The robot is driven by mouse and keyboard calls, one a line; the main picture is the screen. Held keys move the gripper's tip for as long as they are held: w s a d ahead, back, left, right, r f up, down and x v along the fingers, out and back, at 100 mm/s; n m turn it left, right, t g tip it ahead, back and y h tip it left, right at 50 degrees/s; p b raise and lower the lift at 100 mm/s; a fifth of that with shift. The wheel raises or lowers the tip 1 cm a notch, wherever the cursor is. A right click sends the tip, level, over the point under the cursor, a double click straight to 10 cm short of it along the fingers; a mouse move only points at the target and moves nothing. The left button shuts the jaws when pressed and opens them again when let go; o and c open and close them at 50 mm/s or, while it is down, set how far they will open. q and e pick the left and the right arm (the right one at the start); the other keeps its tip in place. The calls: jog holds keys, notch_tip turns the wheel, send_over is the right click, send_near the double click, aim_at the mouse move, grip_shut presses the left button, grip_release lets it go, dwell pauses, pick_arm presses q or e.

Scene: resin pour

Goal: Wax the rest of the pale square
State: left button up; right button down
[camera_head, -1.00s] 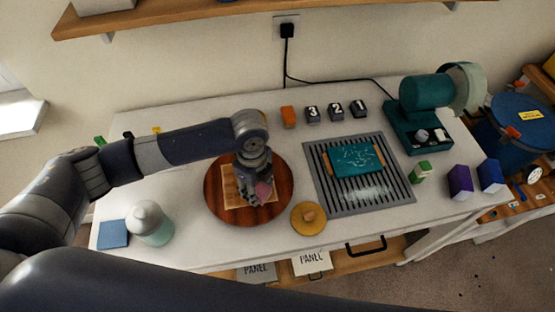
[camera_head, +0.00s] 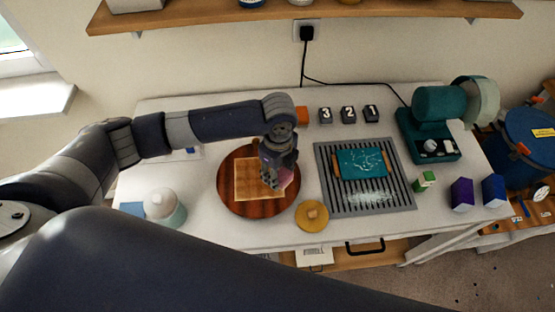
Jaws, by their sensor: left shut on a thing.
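The pale square (camera_head: 249,182) lies on a round red-brown wooden board (camera_head: 229,201) on the white table. My left gripper (camera_head: 273,184) reaches down over the right side of the square. It is shut on a pinkish pad (camera_head: 285,178), which shows only partly beside the fingers. The gripper hides the square's right edge, and I cannot tell whether the pad touches the surface. Which part of the square is waxed is not clear at this size. A yellow round tin (camera_head: 312,216) with a knob stands at the board's lower right. My right gripper is not in view.
A grey slatted rack (camera_head: 400,190) holds a teal panel (camera_head: 361,163) right of the board. A pale bottle (camera_head: 163,207) stands left of it. Numbered black blocks (camera_head: 348,114) and an orange block (camera_head: 302,115) sit behind. A teal machine (camera_head: 437,105) stands at the back right.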

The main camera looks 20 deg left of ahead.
pick_arm(q)
jog(key=shift+w+d+r, duration=0.1)
jog(key=shift+r, duration=0.7)
jog(key=shift+s+r, duration=0.25)
jog(key=shift+r, duration=0.15)
jog(key=shift+w, duration=0.2)
jog(key=shift+s, duration=0.1)
